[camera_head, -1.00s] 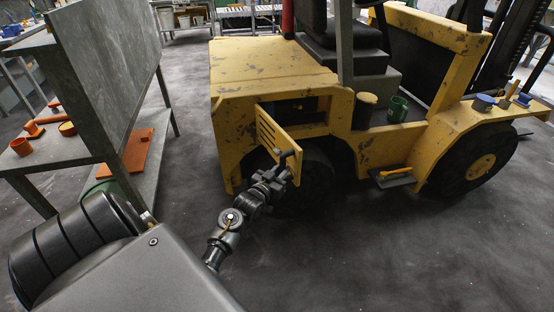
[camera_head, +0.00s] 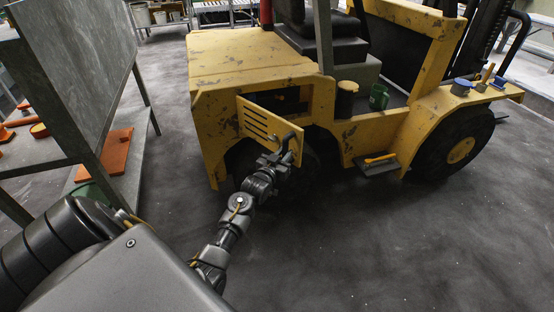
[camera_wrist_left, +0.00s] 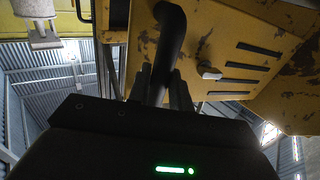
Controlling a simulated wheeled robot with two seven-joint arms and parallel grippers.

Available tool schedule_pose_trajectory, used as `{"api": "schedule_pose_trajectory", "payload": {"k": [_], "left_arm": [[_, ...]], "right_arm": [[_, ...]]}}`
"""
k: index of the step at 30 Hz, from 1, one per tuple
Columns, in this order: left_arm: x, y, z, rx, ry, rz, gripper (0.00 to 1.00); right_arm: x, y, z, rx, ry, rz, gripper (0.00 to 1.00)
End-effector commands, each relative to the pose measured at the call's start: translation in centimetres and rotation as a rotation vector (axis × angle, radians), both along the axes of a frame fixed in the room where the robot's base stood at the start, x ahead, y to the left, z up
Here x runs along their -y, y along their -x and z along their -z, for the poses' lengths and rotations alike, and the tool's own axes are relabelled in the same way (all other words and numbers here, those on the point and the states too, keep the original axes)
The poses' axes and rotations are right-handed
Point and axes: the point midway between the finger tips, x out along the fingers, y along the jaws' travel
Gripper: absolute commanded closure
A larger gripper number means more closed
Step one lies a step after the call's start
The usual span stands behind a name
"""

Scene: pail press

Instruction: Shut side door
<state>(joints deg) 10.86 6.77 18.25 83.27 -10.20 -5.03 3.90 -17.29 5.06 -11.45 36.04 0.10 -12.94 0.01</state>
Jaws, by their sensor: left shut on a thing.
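The yellow side door (camera_head: 262,124) hangs open on the forklift's flank in the head view, swung outward, with dark slots in its face. It also fills the upper right of the left wrist view (camera_wrist_left: 236,56). A dark bar handle (camera_head: 286,141) stands out near the door's free edge. My left gripper (camera_head: 281,158) is at that handle, and in the left wrist view its fingers (camera_wrist_left: 159,88) are shut around the handle's bar (camera_wrist_left: 170,42). Part of the dark opening (camera_head: 290,98) shows above and behind the door. My right gripper is not in view.
The yellow forklift (camera_head: 250,65) stands ahead, with a step (camera_head: 376,164) and wheel (camera_head: 455,146) at right. A grey bench (camera_head: 130,172) stands at left. The floor at right is clear.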

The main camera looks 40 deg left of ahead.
Motion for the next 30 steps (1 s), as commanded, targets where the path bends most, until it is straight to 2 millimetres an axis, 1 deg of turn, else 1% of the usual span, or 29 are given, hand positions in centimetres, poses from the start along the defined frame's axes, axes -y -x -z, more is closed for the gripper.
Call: {"api": "schedule_pose_trajectory", "payload": {"k": [3, 14, 17, 23, 26, 30], "left_arm": [[0.4, -0.7, 0.0, 0.002, 0.0, 0.004, 0.99], [0.6, -0.8, 0.0, 0.0, 0.0, 0.006, 0.99], [0.7, -1.5, 0.1, 0.001, 0.0, 0.007, 0.99], [0.8, -3.6, 0.2, 0.003, 0.0, 0.005, 0.99], [0.5, -3.6, 0.1, 0.004, -0.001, -0.002, 0.99], [0.0, -4.5, 0.5, 0.007, -0.001, -0.011, 0.99]], "right_arm": [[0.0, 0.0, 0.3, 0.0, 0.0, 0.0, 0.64], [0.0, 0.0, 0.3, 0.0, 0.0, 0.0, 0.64], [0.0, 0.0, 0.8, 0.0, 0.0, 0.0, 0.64], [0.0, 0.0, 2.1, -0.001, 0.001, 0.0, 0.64], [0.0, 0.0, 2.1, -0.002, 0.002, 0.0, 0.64], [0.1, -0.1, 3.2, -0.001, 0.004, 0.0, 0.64]]}}
